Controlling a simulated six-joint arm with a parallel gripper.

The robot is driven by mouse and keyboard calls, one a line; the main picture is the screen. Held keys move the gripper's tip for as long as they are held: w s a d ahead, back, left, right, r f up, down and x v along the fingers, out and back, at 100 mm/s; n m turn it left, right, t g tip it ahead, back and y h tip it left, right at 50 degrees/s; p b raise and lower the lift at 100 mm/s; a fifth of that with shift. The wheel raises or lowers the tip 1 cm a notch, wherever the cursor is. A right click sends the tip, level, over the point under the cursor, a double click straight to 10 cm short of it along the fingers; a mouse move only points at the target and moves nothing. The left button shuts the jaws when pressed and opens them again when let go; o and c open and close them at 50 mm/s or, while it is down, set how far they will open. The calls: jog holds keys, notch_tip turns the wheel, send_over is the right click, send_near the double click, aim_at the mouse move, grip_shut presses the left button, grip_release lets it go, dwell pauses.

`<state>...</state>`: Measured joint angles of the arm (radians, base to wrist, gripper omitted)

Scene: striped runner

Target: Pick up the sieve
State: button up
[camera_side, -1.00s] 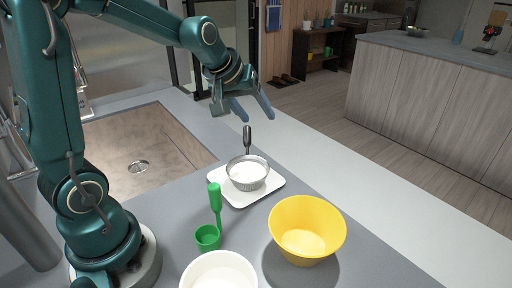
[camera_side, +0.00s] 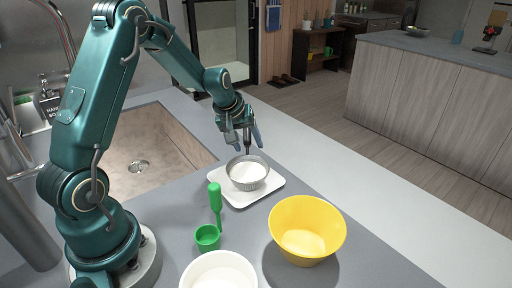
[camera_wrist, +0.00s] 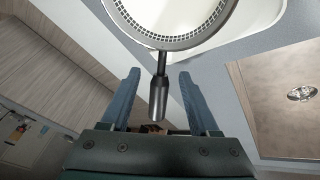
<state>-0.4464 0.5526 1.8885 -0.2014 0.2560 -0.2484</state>
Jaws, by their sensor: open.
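The sieve (camera_side: 248,173) is a round metal mesh bowl with a dark upright handle. It sits on a white tray (camera_side: 268,192) on the counter. In the wrist view, the sieve's rim (camera_wrist: 166,40) is at the top and its dark handle (camera_wrist: 158,95) points down between my fingers. My gripper (camera_side: 247,146) is open, its blue fingers on either side of the handle. In the wrist view, gaps show between the handle and both fingers of my gripper (camera_wrist: 158,85).
A green cup with an upright handle (camera_side: 208,237) stands left of a yellow bowl (camera_side: 306,228). A white bowl (camera_side: 218,272) is at the front edge. The sink (camera_side: 150,140) lies left of the tray. The counter strip on the right is clear.

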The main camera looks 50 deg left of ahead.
jog(key=shift+c, duration=0.4)
grip_shut()
